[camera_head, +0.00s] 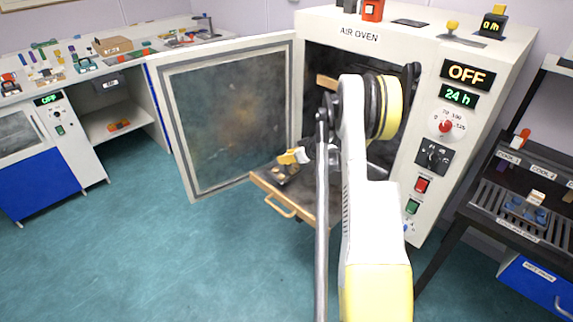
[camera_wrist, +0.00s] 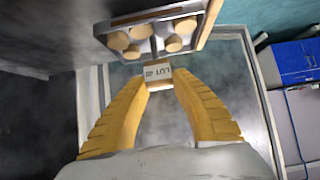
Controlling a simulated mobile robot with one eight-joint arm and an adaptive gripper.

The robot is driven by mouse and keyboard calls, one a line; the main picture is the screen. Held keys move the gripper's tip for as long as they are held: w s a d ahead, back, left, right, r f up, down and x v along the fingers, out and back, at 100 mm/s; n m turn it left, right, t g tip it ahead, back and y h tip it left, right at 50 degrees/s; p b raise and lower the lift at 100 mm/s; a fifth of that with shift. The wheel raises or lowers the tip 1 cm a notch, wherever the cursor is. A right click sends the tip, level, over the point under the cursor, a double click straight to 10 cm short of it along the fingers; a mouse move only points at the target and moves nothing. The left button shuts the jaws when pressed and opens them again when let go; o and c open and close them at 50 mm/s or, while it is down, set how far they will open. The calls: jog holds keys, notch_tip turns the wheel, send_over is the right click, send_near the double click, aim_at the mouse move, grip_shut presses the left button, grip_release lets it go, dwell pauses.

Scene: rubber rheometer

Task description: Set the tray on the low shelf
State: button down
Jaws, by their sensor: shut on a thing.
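My gripper (camera_head: 290,157) is low in front of the open air oven, its yellow fingers pointing left. In the wrist view its fingers (camera_wrist: 161,86) are closed on the pale labelled tab of the tray (camera_wrist: 118,22). The grey metal tray bears several round tan discs. In the head view the small dark tray (camera_head: 286,174) is partly hidden by my gripper. It appears over the low shelf (camera_head: 262,183), a pulled-out board with a tan edge and a handle. I cannot tell whether the tray touches the shelf.
The oven door (camera_head: 225,115) stands open to the left of my gripper. A higher tan shelf edge (camera_head: 326,82) shows inside the oven (camera_head: 455,30), partly behind my arm. A dark rack (camera_head: 520,205) stands at right. The floor at left is clear.

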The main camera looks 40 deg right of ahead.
notch_tip(320, 180, down, 2)
jog(key=shift+f+b, duration=0.15)
jog(key=shift+b, duration=0.2)
jog(key=c, duration=1.2)
grip_release()
jog(key=shift+o, duration=0.2)
